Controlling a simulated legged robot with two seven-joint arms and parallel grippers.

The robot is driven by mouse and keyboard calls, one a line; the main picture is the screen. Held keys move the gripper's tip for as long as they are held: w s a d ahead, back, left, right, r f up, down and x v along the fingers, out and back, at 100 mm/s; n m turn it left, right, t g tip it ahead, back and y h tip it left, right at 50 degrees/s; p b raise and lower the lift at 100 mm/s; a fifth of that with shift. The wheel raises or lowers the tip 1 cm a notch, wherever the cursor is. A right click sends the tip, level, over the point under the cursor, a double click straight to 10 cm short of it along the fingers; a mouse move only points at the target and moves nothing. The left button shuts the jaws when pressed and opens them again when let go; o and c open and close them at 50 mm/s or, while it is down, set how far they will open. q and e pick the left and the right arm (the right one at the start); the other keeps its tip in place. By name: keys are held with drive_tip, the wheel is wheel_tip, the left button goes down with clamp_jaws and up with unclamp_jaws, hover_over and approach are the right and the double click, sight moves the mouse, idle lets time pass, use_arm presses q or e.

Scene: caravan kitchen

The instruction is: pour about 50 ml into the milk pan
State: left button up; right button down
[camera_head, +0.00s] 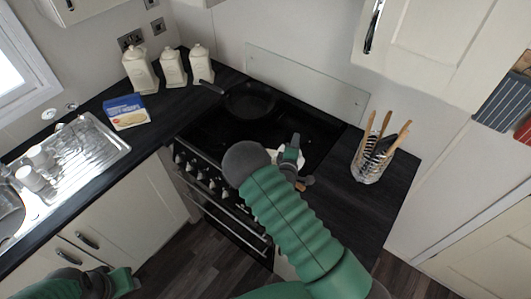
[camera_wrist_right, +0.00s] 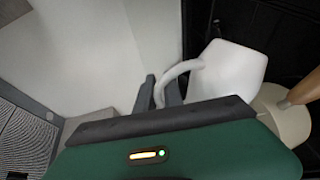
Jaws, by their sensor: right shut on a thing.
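My right gripper (camera_head: 291,150) is over the right part of the black hob. In the right wrist view its fingers (camera_wrist_right: 166,92) are shut on the looped handle of a white jug (camera_wrist_right: 230,70). A cream pan (camera_wrist_right: 283,118) with a wooden handle (camera_wrist_right: 304,88) is close beside the jug in that view, partly hidden by my gripper body. In the head view my arm hides most of the jug and pan. I cannot see any liquid, nor tell how far the jug is tilted. My left gripper (camera_head: 122,281) is at the lower left, away from the counter; its jaws are unclear.
A black frying pan (camera_head: 249,100) is on the hob's back left. A utensil holder (camera_head: 370,160) stands on the counter at right. Three cream canisters (camera_head: 173,68) and a blue-yellow box (camera_head: 126,111) are at left, near the sink drainer (camera_head: 88,150). A cupboard (camera_head: 430,50) hangs above right.

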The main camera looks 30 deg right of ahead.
use_arm(q)
drive_tip(key=shift+s+a+r, duration=0.1)
drive_tip(key=shift+a, duration=0.05)
use_arm(e)
drive_tip(key=shift+s+r, duration=0.1)
drive_tip(key=shift+r, duration=0.05)
use_arm(q)
drive_tip(key=shift+w+r, duration=0.15)
drive_tip(key=shift+w, duration=0.1)
drive_tip(key=shift+w+r+p, duration=0.15)
drive_tip(key=shift+r+p, duration=0.05)
drive_tip(key=shift+p, duration=0.2)
use_arm(e)
drive_tip(key=shift+a+r, duration=0.1)
drive_tip(key=shift+a, duration=0.05)
